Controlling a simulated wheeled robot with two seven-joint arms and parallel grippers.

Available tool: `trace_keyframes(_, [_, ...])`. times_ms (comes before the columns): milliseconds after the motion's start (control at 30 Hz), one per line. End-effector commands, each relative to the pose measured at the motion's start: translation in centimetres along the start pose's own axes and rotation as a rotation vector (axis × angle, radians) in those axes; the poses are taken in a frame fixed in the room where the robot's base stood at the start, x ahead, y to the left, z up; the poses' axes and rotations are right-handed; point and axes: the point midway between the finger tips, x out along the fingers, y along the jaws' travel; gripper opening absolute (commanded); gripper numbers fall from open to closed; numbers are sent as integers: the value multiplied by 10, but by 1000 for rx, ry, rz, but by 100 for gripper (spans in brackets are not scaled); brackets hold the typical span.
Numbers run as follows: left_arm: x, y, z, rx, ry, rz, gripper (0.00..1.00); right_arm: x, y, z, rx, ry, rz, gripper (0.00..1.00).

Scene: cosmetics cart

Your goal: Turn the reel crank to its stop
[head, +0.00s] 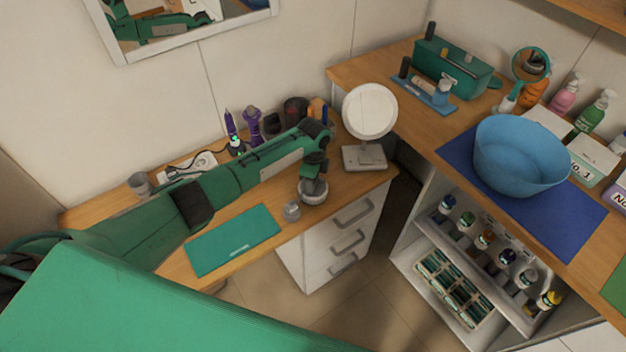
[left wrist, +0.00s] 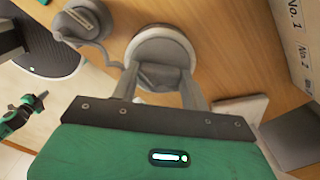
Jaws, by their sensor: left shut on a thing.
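My left gripper (head: 314,182) reaches down over the small desk, shut on a grey piece I take for the reel crank (left wrist: 160,77). This piece sits on top of a round, pale-rimmed reel body (left wrist: 158,45). In the head view the reel (head: 314,196) stands near the desk's front edge, its top partly hidden by the gripper. A smaller grey round piece (left wrist: 82,18) lies beside it, and a thin curved grey strip runs from there toward the reel. It also shows in the head view (head: 291,211). My right gripper is not clearly in view.
A round white mirror (head: 370,111) stands close behind and right of the gripper. A teal mat (head: 235,240) lies to the left at the desk's front. Purple and dark tools (head: 252,122) stand behind my arm. A blue bowl (head: 520,155) is on the right counter.

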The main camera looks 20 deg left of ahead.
Motion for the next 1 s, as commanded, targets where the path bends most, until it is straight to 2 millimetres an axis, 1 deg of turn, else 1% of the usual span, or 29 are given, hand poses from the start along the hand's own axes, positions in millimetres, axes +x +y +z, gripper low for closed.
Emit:
trace_keyframes(200, [0,-1,-1,177,4,-2,22,5,-3,0,1,0,-3,0])
trace_keyframes(500, [-1,-1,-2,341,3,-4,22,9,-3,0,1,0,-3,0])
trace_keyframes(700, [-1,-1,-2,391,3,-4,22,10,-3,0,1,0,-3,0])
trace_keyframes(1000, [-2,-1,-2,406,3,-4,22,10,-1,1,0,0,-1,0])
